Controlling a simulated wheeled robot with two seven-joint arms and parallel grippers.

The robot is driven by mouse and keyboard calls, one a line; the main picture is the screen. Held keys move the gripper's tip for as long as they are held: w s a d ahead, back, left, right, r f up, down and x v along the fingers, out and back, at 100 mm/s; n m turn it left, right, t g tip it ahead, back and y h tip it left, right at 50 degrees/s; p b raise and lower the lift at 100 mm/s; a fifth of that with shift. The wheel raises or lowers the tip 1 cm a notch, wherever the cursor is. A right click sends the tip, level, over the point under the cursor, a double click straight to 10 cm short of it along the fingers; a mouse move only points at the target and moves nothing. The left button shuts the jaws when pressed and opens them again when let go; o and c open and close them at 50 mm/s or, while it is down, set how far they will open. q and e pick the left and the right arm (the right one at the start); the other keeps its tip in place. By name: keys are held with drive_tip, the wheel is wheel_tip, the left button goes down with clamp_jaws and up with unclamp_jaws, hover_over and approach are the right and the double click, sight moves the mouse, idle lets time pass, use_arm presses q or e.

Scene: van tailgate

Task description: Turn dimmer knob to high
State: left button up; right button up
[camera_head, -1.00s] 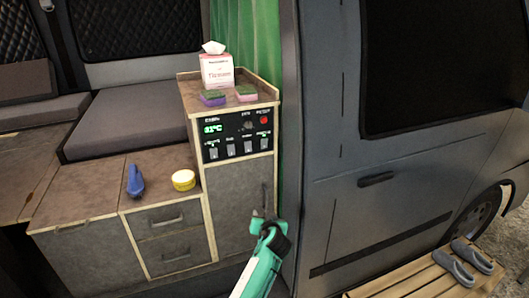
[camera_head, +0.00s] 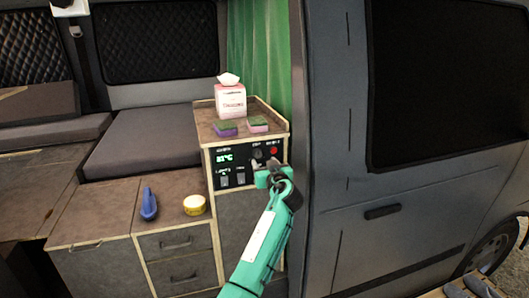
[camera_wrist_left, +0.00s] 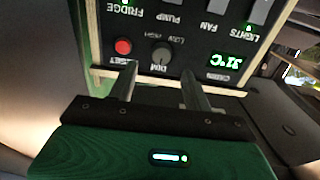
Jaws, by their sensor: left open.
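The dimmer knob (camera_wrist_left: 161,53) is a round dark knob on the black control panel (camera_wrist_left: 205,50). In the left wrist view, which shows the panel upside down, it lies beyond and between my two fingers, under a label reading DIM. In the head view the knob (camera_head: 257,153) sits at the panel's upper right, left of a red button. My left gripper (camera_wrist_left: 158,85) is open, its fingers spread on either side of the knob; contact cannot be told. In the head view my left gripper (camera_head: 268,172) covers the panel's lower right. My right gripper is not in view.
A red button (camera_wrist_left: 123,46) sits close beside the knob, near one finger. Switches and a green temperature display (camera_head: 224,157) share the panel. A blue brush-like item (camera_head: 148,204) and yellow tin (camera_head: 194,205) lie lower left.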

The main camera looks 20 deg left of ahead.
sight(258, 155)
use_arm(q)
drive_tip(key=p+x, duration=0.1)
drive_tip(key=x, duration=0.2)
drive_tip(key=shift+w+a+r, duration=0.15)
drive_tip(key=shift+a, duration=0.15)
drive_tip(key=shift+p+x, duration=0.4)
drive_tip(key=shift+x, duration=0.4)
drive_tip(key=shift+w, duration=0.1)
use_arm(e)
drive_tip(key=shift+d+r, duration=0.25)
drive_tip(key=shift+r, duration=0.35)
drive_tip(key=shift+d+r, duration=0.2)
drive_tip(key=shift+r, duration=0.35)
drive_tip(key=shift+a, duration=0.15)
use_arm(q)
drive_tip(key=c, duration=1)
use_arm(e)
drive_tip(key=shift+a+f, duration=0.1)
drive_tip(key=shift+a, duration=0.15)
